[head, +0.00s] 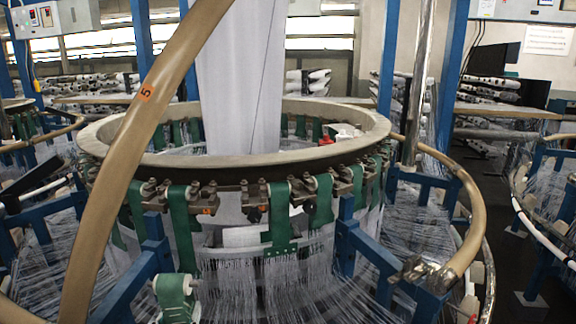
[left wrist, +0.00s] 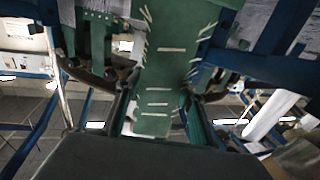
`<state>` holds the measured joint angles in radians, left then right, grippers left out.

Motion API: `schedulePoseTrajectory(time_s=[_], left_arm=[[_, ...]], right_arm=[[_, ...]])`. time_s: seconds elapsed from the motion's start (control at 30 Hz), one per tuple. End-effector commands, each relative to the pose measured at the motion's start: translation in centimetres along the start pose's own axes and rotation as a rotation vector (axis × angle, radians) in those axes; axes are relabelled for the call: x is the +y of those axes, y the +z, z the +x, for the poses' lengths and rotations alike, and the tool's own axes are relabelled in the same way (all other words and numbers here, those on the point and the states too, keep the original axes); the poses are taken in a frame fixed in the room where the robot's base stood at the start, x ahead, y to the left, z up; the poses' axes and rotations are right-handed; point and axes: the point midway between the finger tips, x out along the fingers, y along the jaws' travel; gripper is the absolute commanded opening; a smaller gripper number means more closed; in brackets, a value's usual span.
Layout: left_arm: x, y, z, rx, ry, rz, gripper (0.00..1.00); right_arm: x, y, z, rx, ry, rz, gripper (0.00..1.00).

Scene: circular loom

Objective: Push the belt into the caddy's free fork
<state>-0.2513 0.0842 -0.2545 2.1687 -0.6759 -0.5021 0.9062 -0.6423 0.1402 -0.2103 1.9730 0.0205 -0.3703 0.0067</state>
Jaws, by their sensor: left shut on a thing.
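In the left wrist view a green belt (left wrist: 160,62) with white stitches runs down from the top edge. My left gripper (left wrist: 157,108) has a dark finger on each side of this belt and is shut on it; the gripper's dark body fills the bottom of that view. In the head view several green belts hang from metal clamps under the loom's ring, one at the front middle (head: 281,215) and one left of it (head: 184,230). I cannot make out my left gripper there, nor single out the caddy or its free fork. My right gripper is not in view.
The pale loom ring (head: 250,160) surrounds a white fabric tube (head: 240,70). A tan curved rail (head: 130,160) crosses close on the left. Blue frame arms (head: 375,255) and many thin white threads (head: 250,285) fill the front. A white-and-green roller (head: 173,290) stands low left.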

Motion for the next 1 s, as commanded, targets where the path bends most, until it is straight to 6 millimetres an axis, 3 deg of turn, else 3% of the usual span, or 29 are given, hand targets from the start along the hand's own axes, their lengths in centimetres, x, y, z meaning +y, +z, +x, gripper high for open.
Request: schedulePoseTrajectory(time_s=[0.1,0.3,0.47,1.0], left_arm=[[-0.8,-0.5,-3.5,0.002,0.015,0.006,0.0],[-1.4,-1.5,-6.8,0.007,0.033,0.013,0.0],[-1.5,-1.9,-7.6,0.009,0.039,0.015,0.0],[-1.5,-1.9,-7.6,0.01,0.039,0.013,0.0]], right_arm=[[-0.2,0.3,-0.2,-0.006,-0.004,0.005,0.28],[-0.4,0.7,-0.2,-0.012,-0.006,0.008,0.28],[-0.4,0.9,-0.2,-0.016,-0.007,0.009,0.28],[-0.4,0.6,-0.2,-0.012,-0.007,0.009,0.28]])
